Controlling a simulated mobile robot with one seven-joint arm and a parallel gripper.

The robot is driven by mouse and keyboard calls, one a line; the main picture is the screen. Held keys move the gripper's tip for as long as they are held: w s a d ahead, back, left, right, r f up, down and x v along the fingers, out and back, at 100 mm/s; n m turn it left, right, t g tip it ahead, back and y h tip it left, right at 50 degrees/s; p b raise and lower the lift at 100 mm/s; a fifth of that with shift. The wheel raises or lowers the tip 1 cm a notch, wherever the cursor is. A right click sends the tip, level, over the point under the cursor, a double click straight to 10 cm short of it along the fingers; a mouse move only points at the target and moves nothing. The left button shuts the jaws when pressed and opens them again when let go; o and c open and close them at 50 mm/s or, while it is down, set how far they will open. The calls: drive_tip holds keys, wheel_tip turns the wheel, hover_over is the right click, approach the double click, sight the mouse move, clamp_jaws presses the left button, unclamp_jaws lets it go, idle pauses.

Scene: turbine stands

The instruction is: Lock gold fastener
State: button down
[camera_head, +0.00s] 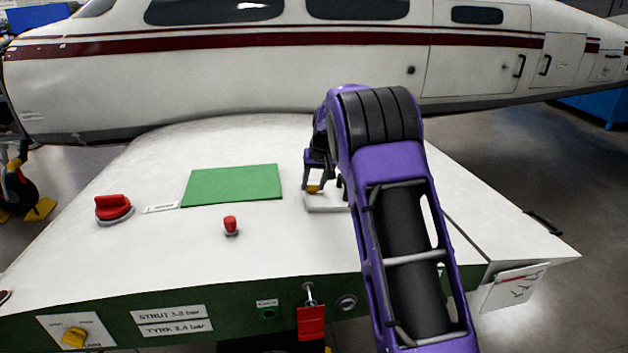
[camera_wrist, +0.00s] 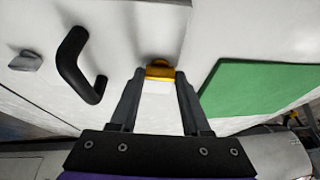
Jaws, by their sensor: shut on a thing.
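The gold fastener (camera_wrist: 159,70) sits at the fingertips of my gripper (camera_wrist: 158,84) in the wrist view, with a white part just below it in the picture. In the head view the fastener (camera_head: 313,188) is a small gold spot at the tips of my gripper (camera_head: 318,182), at the left end of a pale raised plate (camera_head: 322,206) on the white wing. My gripper is shut on the gold fastener. My purple arm hides the right part of the plate in the head view.
A black handle (camera_wrist: 76,66) and a grey latch (camera_wrist: 26,61) stand near the fastener. A green panel (camera_head: 232,185), a red knob (camera_head: 113,208) and a small red button (camera_head: 231,226) are to the left. The aircraft fuselage (camera_head: 230,80) stands behind.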

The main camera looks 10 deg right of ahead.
drive_tip(key=shift+c, duration=1.8)
unclamp_jaws()
drive_tip(key=v, duration=1.7)
drive_tip(key=shift+r, duration=0.2)
